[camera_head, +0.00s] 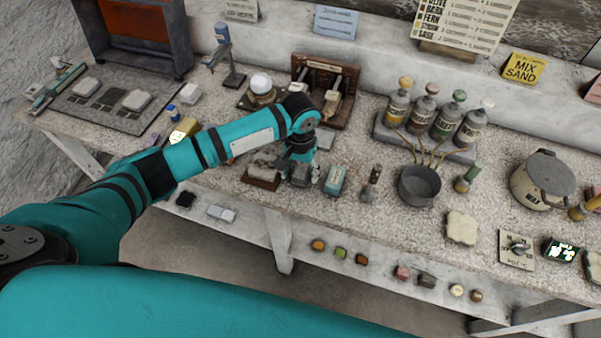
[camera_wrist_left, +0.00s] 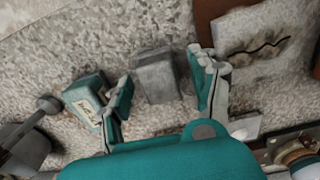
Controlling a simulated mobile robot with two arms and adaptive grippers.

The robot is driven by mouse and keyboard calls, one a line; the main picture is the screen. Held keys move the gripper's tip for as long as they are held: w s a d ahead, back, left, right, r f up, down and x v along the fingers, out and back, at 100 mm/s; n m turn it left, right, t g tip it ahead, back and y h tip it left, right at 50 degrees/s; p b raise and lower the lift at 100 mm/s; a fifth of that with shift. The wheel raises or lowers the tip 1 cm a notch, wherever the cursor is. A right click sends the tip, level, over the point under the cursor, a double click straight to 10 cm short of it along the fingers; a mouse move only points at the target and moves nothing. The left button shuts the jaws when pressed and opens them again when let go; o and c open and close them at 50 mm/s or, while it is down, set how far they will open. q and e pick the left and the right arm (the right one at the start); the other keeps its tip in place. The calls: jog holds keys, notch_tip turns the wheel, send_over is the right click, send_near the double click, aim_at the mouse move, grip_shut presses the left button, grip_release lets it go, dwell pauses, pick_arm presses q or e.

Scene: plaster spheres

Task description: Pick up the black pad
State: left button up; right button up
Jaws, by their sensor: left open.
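My left gripper (camera_head: 297,167) points down at the bench and is open; its two fingers also show in the left wrist view (camera_wrist_left: 162,80). A dark grey block-shaped pad (camera_wrist_left: 155,76) lies on the bench in front of and between the spread fingers, with a gap on each side. In the head view this grey pad (camera_head: 301,177) sits just below the gripper, partly hidden by it. I cannot tell for sure which is the black pad. My right gripper is out of view.
A teal box (camera_wrist_left: 88,98) stands left of the fingers in the wrist view. A cracked pale slab (camera_wrist_left: 262,42) on a brown board is at right. In the head view, a grey pot (camera_head: 420,187) and bottles (camera_head: 424,113) stand farther right.

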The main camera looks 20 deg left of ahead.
aim_at(301, 171)
pick_arm(q)
jog(key=c, duration=1.1)
jog(key=shift+r, duration=0.1)
jog(key=shift+r, duration=0.6)
notch_tip(301, 171, up, 2)
jog(key=shift+d+r+b, duration=0.1)
jog(key=shift+b, duration=0.5)
jog(key=s+d, duration=0.2)
jog(key=s, duration=0.2)
jog(key=s+d+r+b, duration=0.1)
jog(key=s+d, duration=0.2)
jog(key=s, duration=0.2)
jog(key=s+d+b, duration=0.1)
jog(key=s+d, duration=0.1)
jog(key=s, duration=0.3)
jog(key=shift+s+d+r, duration=0.1)
jog(key=shift+d+r, duration=0.15)
jog(key=o, duration=0.4)
jog(key=shift+c, duration=0.2)
jog(key=c, duration=0.4)
